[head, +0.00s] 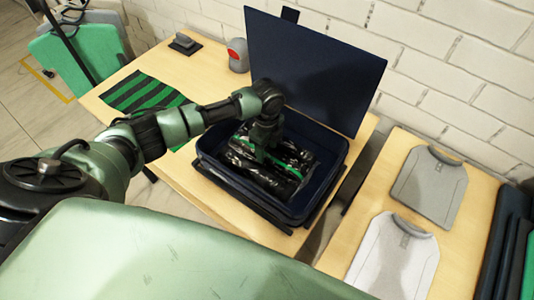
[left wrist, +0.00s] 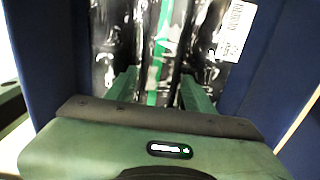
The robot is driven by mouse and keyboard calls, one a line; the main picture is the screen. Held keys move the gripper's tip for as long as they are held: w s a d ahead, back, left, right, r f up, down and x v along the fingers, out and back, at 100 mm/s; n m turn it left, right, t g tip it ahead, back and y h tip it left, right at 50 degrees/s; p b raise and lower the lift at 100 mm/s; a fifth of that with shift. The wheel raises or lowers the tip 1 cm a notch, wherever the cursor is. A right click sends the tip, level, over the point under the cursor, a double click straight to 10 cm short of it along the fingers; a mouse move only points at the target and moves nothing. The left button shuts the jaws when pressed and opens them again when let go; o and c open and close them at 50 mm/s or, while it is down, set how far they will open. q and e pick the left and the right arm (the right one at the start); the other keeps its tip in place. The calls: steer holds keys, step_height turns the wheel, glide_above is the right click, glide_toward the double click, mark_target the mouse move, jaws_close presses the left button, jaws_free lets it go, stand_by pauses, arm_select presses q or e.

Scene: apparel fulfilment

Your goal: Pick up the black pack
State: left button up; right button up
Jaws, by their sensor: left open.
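Black packs in shiny clear plastic (head: 262,178) lie in a dark blue bin (head: 293,214) on the wooden table. A green stripe shows on them. My left gripper (head: 263,152) points down into the bin, over the packs. In the left wrist view, its two green fingers (left wrist: 160,88) are open and apart, with a black pack with a green stripe (left wrist: 161,50) between and beyond them. A white barcode label (left wrist: 236,30) shows to the right there. I cannot tell whether the fingers touch the pack. My right gripper is not in view.
The bin's dark blue lid (head: 315,65) stands open behind it. A striped green and black cloth (head: 143,95) and a grey and red device (head: 238,55) are on the table. Two folded grey garments (head: 428,185) (head: 393,258) lie on the right table. A brick wall is behind.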

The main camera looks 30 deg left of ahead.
arm_select(q)
steer(key=shift+f, duration=0.3)
jaws_close()
steer(key=shift+r, duration=0.1)
